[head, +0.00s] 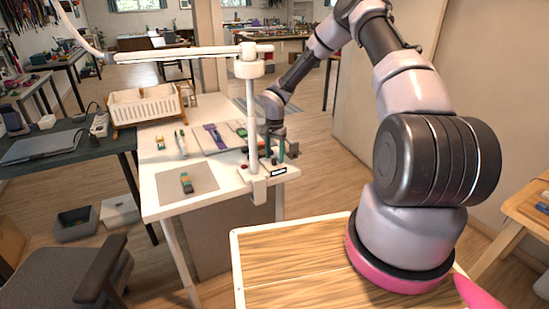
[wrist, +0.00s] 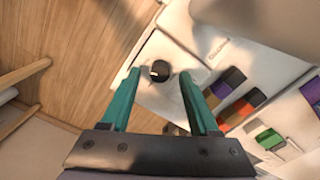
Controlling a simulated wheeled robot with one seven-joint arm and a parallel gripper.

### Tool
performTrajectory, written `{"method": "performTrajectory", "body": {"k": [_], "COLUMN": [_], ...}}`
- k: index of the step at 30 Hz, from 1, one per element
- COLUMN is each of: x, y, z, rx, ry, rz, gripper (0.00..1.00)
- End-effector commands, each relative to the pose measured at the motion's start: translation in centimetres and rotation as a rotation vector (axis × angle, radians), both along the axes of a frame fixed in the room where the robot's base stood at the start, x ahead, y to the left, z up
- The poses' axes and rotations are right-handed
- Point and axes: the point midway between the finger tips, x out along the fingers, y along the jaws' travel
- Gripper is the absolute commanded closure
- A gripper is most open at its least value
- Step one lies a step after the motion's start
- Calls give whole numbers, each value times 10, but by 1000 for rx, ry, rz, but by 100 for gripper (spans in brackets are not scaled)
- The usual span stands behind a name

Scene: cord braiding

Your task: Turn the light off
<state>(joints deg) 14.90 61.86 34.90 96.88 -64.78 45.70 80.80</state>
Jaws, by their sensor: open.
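A white lamp with a long horizontal bar (head: 190,53) stands on a white post (head: 252,125) clamped to the near right corner of the white table (head: 165,209). I cannot tell for sure whether it is lit. A round black knob (wrist: 160,71) with a pale mark sits on a white plate at the table's corner. My gripper (head: 275,152) points down over this corner, just right of the post. In the wrist view, its two teal fingers (wrist: 159,74) are open and empty, with the knob showing between their tips. I cannot tell the height above the knob.
A white slatted cradle (head: 145,106), a grey mat (head: 203,179) and several small coloured items lie on the table. Dark, red and orange blocks (wrist: 240,105) lie right of the fingers. A dark workbench (head: 60,143) and a chair (head: 70,265) stand at left.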

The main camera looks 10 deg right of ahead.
Motion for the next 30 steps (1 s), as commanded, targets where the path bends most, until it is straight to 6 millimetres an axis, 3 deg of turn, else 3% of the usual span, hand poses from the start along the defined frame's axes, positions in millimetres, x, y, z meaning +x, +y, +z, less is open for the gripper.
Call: {"method": "performTrajectory", "body": {"k": [4,12,14,17,18,30], "x": [0,0,0,0,0,1], "y": [0,0,0,0,0,1], "z": [-11,-12,-12,-12,-12,-11], "rx": [1,0,1,1,1,0], "ry": [0,-1,-1,-1,-1,-3], "rz": [0,0,0,0,0,59], "gripper": [38,38,57,96,100,100]}}
